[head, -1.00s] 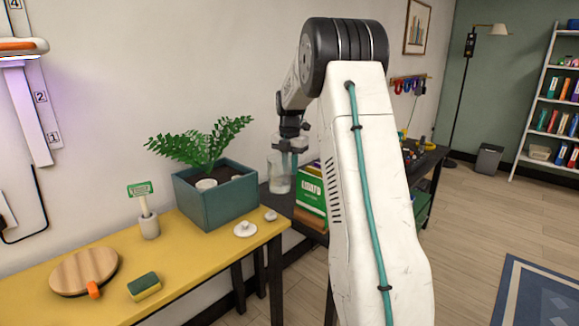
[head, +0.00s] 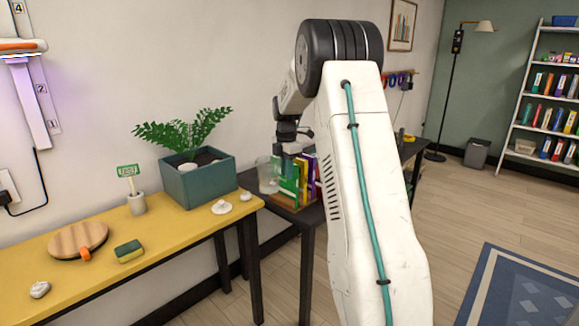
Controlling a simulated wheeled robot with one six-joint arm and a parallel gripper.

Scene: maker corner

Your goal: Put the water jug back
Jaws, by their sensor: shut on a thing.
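The water jug (head: 266,178) is a clear vessel in the head view, hanging low over the near left end of the dark table, just left of a row of books. My gripper (head: 290,152) is shut on it at the jug's right side, pointing down. The exact grip and the jug's handle are hard to make out against the books. I cannot tell whether the jug's base touches the dark table (head: 291,222).
Upright books (head: 303,180) stand close right of the jug. A teal planter (head: 200,182) with a fern stands left on the yellow table (head: 175,232), with white stones, a sponge (head: 129,251) and a round wooden board (head: 78,240). My arm hides much of the dark table.

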